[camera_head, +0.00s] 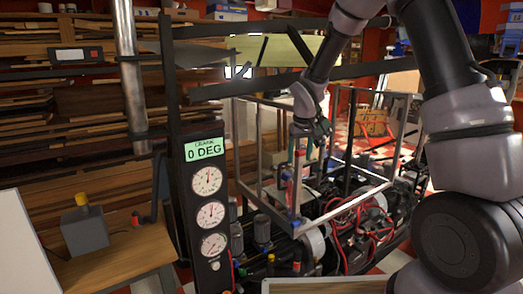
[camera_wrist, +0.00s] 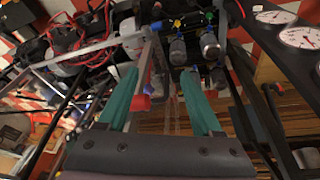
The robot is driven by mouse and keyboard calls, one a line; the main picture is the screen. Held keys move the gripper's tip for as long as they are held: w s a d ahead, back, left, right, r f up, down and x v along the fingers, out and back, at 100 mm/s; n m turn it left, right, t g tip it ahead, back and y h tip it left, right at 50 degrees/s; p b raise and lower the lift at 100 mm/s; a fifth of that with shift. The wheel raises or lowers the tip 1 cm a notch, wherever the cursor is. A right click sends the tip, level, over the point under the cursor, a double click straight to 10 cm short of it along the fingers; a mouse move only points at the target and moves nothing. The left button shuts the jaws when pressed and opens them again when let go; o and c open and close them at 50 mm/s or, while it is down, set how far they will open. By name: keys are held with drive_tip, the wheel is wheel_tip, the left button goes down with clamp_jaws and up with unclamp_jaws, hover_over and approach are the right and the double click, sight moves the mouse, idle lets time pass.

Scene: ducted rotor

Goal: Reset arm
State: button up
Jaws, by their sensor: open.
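My arm reaches in from the right in the head view and bends down over the metal frame. My gripper (camera_head: 312,150) points down inside the upper part of the frame, above the machinery. In the wrist view my gripper (camera_wrist: 160,88) shows two teal fingers spread apart, with nothing held between them. A red-tipped part (camera_wrist: 140,102) sits beside the left finger, and I cannot tell whether they touch. The metal frame (camera_head: 240,152) stands around the machine, and one of its bars (camera_wrist: 95,47) passes close to the left finger.
A black gauge panel (camera_head: 208,185) reading "0 DEG" stands left of the frame. Red cables and motors (camera_head: 345,222) fill the space below my gripper. A wooden bench (camera_head: 120,255) with a grey box (camera_head: 84,232) is at the left. Black bars cross behind my arm.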

drive_tip(key=s+d+r+m+t, duration=0.1)
drive_tip(key=s+d+r, duration=0.25)
drive_tip(key=r, duration=0.25)
drive_tip(key=s+d+r+m, duration=0.1)
drive_tip(key=s+d+r, duration=0.1)
drive_tip(key=s+r, duration=0.3)
drive_tip(key=s+d+r+m+t, duration=0.1)
drive_tip(key=s+d+r+m, duration=0.15)
drive_tip(key=r, duration=0.45)
drive_tip(key=s+d+r+m+t+y, duration=0.1)
drive_tip(key=s+d+r, duration=0.1)
drive_tip(key=s, duration=0.7)
drive_tip(key=s+d+r+m+t+y, duration=0.1)
drive_tip(key=s+r, duration=0.3)
drive_tip(key=s, duration=0.4)
drive_tip(key=shift+s+d, duration=0.35)
drive_tip(key=shift+c, duration=0.4)
